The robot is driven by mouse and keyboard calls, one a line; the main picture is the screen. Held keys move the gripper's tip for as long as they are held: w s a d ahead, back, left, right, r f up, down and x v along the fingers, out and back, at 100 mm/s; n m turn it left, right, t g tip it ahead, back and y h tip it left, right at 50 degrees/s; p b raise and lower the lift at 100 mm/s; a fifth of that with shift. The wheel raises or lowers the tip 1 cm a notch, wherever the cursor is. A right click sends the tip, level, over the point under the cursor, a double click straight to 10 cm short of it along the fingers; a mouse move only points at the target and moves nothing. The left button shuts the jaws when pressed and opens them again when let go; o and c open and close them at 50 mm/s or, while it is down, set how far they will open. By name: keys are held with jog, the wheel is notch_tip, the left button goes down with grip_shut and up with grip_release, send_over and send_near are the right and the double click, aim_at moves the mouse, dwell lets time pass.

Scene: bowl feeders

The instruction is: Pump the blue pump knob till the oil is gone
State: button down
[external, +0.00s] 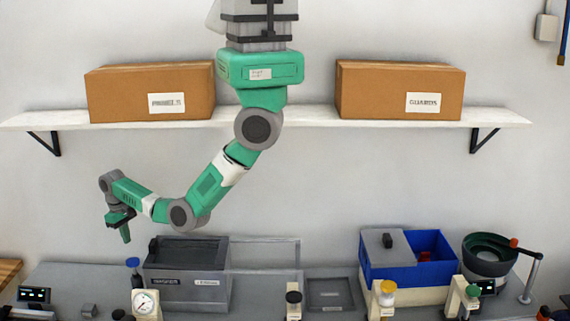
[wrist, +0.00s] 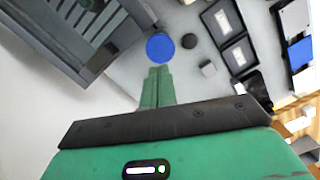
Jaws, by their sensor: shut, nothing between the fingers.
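The blue pump knob (external: 132,262) stands upright at the left of the bench, beside the dark grey tank (external: 188,275). In the wrist view the round blue knob top (wrist: 160,47) lies just beyond the green fingertips. My gripper (external: 126,239) points down above the knob, with a gap between them in the external view. Its fingers (wrist: 157,72) are together and hold nothing. A round white gauge (external: 145,302) sits in front of the tank; its reading is too small to tell. I cannot see any oil level.
A small grey block (external: 88,310) and a display box (external: 34,295) stand left of the gauge. A blue bin (external: 376,265) and a bowl feeder (external: 489,258) stand at the right. A shelf (external: 310,124) with two cardboard boxes is above. The air around my gripper is clear.

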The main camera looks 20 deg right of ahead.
jog(key=shift+s+d+f+b, duration=0.15)
jog(key=shift+f+b, duration=1.55)
jog(key=shift+f, duration=0.1)
jog(key=shift+s+d+f+b, duration=0.1)
jog(key=shift+s+f+b, duration=0.05)
jog(key=shift+f+b, duration=1.6)
jog(key=shift+r, duration=0.1)
jog(key=shift+f+b, duration=0.7)
jog(key=shift+f, duration=1.1)
jog(key=shift+w+a+r+b, duration=0.25)
jog(key=shift+w+a+r, duration=0.05)
jog(key=shift+w+a, duration=0.25)
jog(key=shift+w+a+r+b, duration=0.25)
jog(key=shift+w+a+r, duration=0.05)
jog(key=shift+w+a, duration=0.25)
notch_tip(320, 180, up, 8)
send_over(126, 254)
jog(key=w+a, duration=0.3)
jog(key=shift+d, duration=0.1)
